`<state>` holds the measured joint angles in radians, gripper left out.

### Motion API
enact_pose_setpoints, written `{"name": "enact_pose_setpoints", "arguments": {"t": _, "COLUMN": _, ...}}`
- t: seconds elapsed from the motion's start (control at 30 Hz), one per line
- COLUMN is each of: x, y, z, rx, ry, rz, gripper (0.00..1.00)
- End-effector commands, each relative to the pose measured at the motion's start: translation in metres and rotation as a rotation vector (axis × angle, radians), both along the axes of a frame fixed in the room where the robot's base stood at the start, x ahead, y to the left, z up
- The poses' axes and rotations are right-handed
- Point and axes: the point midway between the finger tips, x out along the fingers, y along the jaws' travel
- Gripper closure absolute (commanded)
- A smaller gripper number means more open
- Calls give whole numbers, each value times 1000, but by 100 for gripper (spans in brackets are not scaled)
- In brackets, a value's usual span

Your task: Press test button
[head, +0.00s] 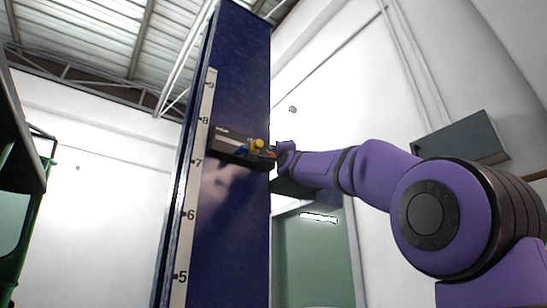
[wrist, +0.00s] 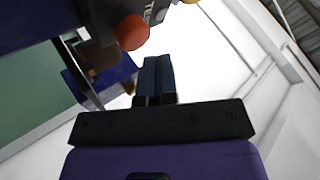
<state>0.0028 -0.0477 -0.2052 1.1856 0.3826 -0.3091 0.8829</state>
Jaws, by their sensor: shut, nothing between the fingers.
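A dark control box (head: 218,145) is mounted on the blue column, near the 7 mark of its scale. White letters beside this button are cut off by the frame edge, so I cannot read the full label. A yellow knob (head: 257,144) shows on the box in the head view. My gripper (wrist: 154,62) is shut and empty, its fingertips just below and right of the orange-red button, seemingly apart from it. In the head view my gripper (head: 274,154) is beside the box, its fingers hard to make out.
The tall blue column (head: 235,70) carries a white numbered scale (head: 188,210). A grey wall box (head: 462,146) and a green door (head: 308,260) are behind. Green framing (head: 38,190) stands at far left.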

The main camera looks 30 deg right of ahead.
Motion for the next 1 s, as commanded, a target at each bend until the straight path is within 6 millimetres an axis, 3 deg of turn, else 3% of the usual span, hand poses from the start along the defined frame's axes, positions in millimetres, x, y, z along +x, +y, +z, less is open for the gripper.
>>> {"name": "enact_pose_setpoints", "arguments": {"t": 1.0, "x": 11, "y": 0, "z": 0, "rx": 0, "ry": 0, "rz": 0, "gripper": 100}}
